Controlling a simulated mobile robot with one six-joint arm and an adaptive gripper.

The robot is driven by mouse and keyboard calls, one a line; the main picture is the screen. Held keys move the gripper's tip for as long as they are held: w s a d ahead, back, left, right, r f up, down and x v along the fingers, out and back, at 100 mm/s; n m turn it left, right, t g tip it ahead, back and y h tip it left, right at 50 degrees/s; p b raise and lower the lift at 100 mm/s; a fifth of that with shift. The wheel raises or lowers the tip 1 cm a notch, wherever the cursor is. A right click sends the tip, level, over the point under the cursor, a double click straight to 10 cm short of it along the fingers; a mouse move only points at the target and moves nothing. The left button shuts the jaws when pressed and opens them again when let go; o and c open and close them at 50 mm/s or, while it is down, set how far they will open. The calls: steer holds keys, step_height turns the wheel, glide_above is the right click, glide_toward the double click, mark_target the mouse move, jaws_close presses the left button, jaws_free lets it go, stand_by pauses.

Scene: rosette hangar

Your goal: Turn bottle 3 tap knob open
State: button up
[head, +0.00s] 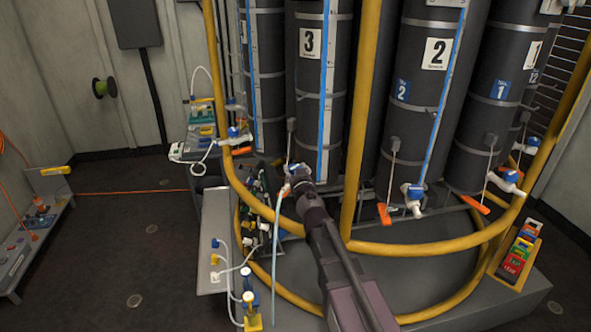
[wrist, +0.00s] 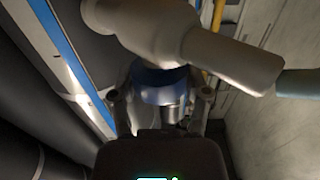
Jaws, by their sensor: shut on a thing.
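Bottle 3 (head: 309,82) is a tall dark cylinder with a white "3" label and a blue stripe. Its white tap (wrist: 165,30) shows large in the wrist view, with a spout running to the right. The blue tap knob (wrist: 160,87) lies between the two fingers of my gripper (wrist: 162,98), which is shut on it. In the head view my gripper (head: 300,178) is at the foot of bottle 3 and covers much of the tap. I cannot tell the knob's turn angle.
A yellow rail (head: 361,110) rises just right of bottle 3. Bottle 2 (head: 432,95) stands further right with its own blue and white tap (head: 412,192). A pale hose (head: 277,235) hangs left of my gripper. A grey bench (head: 213,235) stands at lower left.

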steer(key=shift+w+n+g+y, duration=0.15)
steer(key=shift+n+g+y, duration=0.45)
steer(key=shift+n+y, duration=0.65)
steer(key=shift+y, duration=0.35)
steer(key=o, duration=1.2)
steer(key=shift+c, duration=0.2)
steer(key=shift+s, duration=0.25)
steer(key=v, duration=0.7)
